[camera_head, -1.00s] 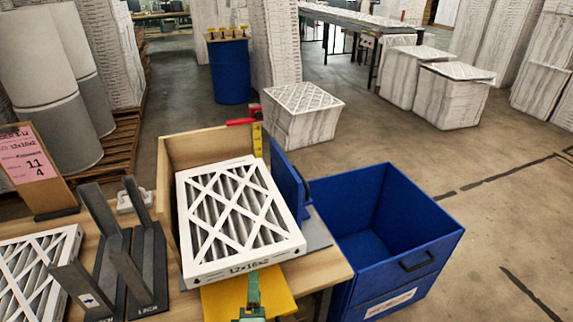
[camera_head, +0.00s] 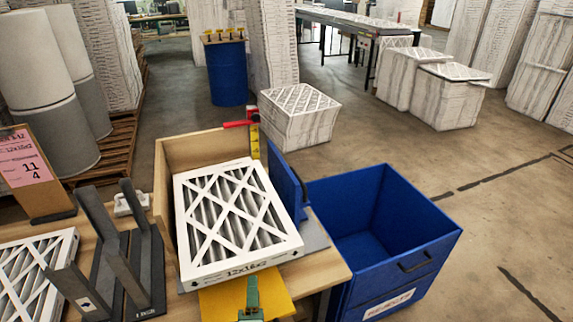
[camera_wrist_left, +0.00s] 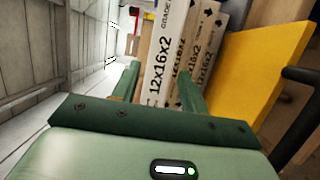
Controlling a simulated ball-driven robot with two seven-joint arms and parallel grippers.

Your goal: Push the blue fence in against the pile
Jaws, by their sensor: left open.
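The pile of white pleated filters (camera_head: 235,218) stands in a wooden corner frame on the bench, its top one printed 12x16x2. The filters' printed edges (camera_wrist_left: 165,60) also show in the left wrist view. The blue fence (camera_head: 287,188) stands upright along the pile's right side. I cannot tell whether it touches the pile. My left gripper (camera_head: 251,280) is in front of the pile, over the yellow panel (camera_head: 222,300). In the left wrist view, its green fingers (camera_wrist_left: 157,82) are open, with filter edges beyond them. My right gripper is out of view.
A blue bin (camera_head: 385,225) stands close right of the bench. A dark grey slotted rack (camera_head: 120,260) and another filter (camera_head: 35,275) lie to the left. A yellow upright scale (camera_head: 255,142) with a red pointer rises behind the pile.

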